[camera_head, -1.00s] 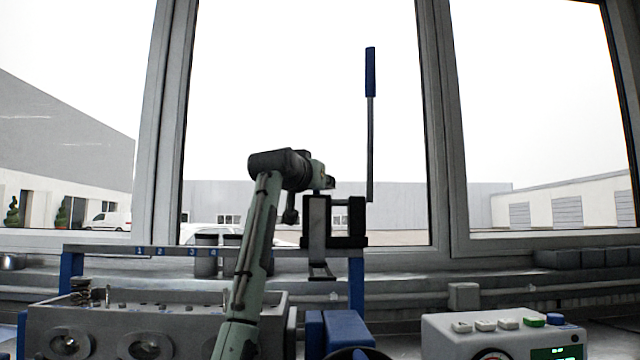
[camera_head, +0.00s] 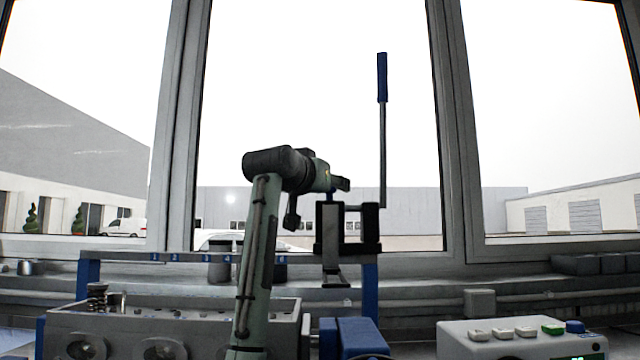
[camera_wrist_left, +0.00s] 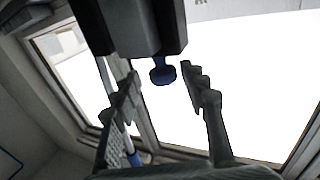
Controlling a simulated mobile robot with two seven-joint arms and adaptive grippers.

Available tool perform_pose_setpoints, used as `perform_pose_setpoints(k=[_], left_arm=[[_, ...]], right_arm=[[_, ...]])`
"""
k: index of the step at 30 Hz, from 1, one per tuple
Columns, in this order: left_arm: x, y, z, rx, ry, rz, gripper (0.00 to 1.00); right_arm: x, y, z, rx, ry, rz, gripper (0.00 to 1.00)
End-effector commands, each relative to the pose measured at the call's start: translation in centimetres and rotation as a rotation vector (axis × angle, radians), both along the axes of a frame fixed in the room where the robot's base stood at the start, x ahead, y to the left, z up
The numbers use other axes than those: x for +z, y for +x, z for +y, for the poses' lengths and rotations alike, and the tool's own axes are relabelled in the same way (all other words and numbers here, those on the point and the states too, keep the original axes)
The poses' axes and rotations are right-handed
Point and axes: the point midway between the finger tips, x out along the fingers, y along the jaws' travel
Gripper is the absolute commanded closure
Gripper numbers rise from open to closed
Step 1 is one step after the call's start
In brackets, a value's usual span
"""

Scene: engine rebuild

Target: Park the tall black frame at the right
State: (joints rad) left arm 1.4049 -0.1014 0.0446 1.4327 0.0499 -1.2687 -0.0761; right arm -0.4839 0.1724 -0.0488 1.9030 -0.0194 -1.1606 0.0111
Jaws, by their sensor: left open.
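The tall black frame (camera_head: 371,230) stands upright right of centre in the head view, behind the blue bench parts. A thin lever with a blue grip (camera_head: 382,78) rises at its right side. My left gripper (camera_head: 341,184) is at the frame's top left. In the left wrist view, my open fingers (camera_wrist_left: 160,103) are apart, with a blue knob (camera_wrist_left: 162,74) between or beyond them. A dark and grey body (camera_wrist_left: 130,25) fills the top of that view; the knob seems to hang below it. No contact is clear. My right gripper is out of view.
A grey engine block (camera_head: 200,318) sits at the lower left. A numbered rail (camera_head: 190,257) on blue posts crosses behind it. A blue block (camera_head: 352,338) stands at front centre. A grey button box (camera_head: 515,340) is at the lower right. Windows close off the back.

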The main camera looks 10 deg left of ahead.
Motion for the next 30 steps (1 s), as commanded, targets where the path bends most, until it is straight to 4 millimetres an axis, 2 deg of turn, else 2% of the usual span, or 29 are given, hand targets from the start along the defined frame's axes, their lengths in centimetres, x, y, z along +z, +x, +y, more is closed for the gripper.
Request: perform_pose_setpoints(k=[1,6,11,30], left_arm=[[0.0,-1.2,0.2,0.001,0.001,-0.003,0.57],[0.0,-4.3,0.6,0.001,0.000,-0.002,0.57],[0.0,-6.0,0.9,0.000,-0.001,-0.001,0.57],[0.0,-6.4,0.9,-0.001,-0.001,0.000,0.57]], right_arm=[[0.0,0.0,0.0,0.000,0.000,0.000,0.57],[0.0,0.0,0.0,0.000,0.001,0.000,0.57],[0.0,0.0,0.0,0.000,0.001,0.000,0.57],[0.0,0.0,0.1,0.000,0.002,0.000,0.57]])
